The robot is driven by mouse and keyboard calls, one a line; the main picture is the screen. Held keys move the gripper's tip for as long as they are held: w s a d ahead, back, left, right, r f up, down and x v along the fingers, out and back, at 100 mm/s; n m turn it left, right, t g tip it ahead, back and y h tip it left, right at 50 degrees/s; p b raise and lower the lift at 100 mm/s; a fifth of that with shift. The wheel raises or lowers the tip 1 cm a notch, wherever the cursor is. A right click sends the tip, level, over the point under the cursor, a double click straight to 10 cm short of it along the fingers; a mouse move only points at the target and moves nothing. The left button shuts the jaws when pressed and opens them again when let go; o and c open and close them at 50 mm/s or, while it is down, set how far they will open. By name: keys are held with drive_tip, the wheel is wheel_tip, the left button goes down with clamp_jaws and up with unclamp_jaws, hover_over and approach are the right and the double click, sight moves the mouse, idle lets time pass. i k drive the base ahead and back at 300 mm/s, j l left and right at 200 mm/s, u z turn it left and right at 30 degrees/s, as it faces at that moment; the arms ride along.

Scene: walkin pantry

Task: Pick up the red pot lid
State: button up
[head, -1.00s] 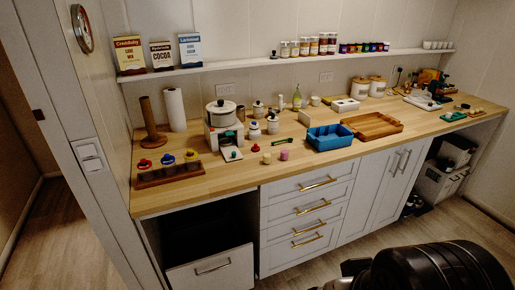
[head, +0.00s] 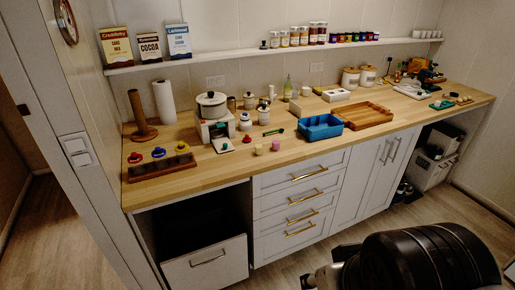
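The red pot lid (head: 135,157) is a small red round piece at the left end of the counter, just behind the dark wooden block (head: 161,171). A blue lid-like piece (head: 158,152) and a yellow one (head: 181,146) lie in a row to its right. My black arm fills the bottom right corner, far from the lid and in front of the cabinets. What looks like part of my gripper (head: 312,281) shows at the bottom edge. Its fingers cannot be made out.
A paper towel roll (head: 164,102) and wooden post (head: 139,110) stand behind the lids. A door frame borders the left.

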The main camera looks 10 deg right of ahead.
sight(247, 139)
drive_tip(key=i+j+z, duration=0.35)
drive_tip(key=i, duration=0.3)
drive_tip(key=i+j+z, duration=0.35)
drive_tip(key=i, duration=0.25)
drive_tip(key=i+j+z, duration=0.3)
drive_tip(key=i+j, duration=0.25)
